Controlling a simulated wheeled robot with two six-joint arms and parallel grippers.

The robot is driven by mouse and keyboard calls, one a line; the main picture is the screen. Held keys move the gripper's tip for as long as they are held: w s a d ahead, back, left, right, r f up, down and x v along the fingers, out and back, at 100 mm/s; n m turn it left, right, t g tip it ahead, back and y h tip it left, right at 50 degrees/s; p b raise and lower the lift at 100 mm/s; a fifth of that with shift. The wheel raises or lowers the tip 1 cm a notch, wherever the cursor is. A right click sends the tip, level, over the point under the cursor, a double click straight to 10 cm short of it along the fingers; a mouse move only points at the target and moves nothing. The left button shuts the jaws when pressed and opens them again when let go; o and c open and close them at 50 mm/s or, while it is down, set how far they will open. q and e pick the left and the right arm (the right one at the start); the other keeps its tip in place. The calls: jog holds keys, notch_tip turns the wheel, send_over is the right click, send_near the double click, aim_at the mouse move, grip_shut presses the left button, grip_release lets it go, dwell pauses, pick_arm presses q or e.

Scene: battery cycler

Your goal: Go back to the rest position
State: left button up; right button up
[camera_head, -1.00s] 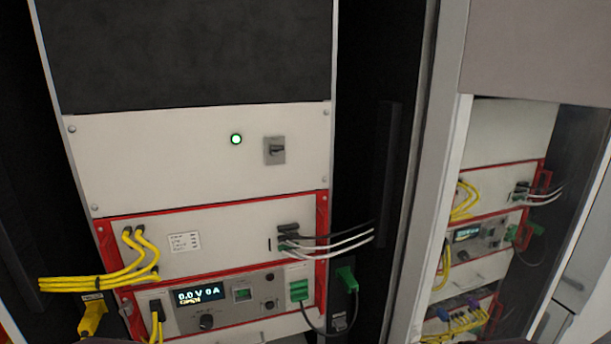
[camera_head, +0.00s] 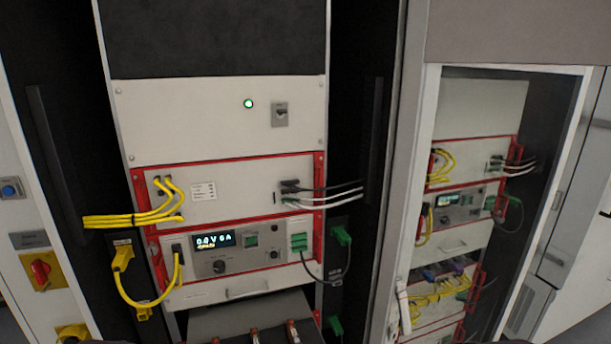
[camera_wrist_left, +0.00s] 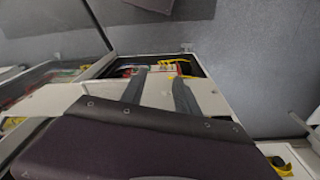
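My left gripper (camera_wrist_left: 158,80) shows in the left wrist view as two long dark fingers set apart, with nothing seen held between them. Past its fingers is the open cabinet with red-framed panels and yellow cables (camera_wrist_left: 178,68). Neither gripper shows in the head view, and my right gripper is in no view. The head view faces the battery cycler, with a lit green lamp (camera_head: 249,104), a grey switch (camera_head: 280,115) and a lit display (camera_head: 214,240) that seems to read 0.0 V 0 A.
A dark tray (camera_head: 235,322) with several upright items sticks out below the cycler. Yellow cables (camera_head: 135,219) and a green connector (camera_head: 341,236) stick out at its sides. A red rotary switch (camera_head: 40,269) is at the left. A second open rack (camera_head: 480,110) stands at the right.

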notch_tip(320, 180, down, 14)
jog(key=b, duration=1.2)
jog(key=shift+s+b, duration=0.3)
jog(key=shift+b, duration=0.1)
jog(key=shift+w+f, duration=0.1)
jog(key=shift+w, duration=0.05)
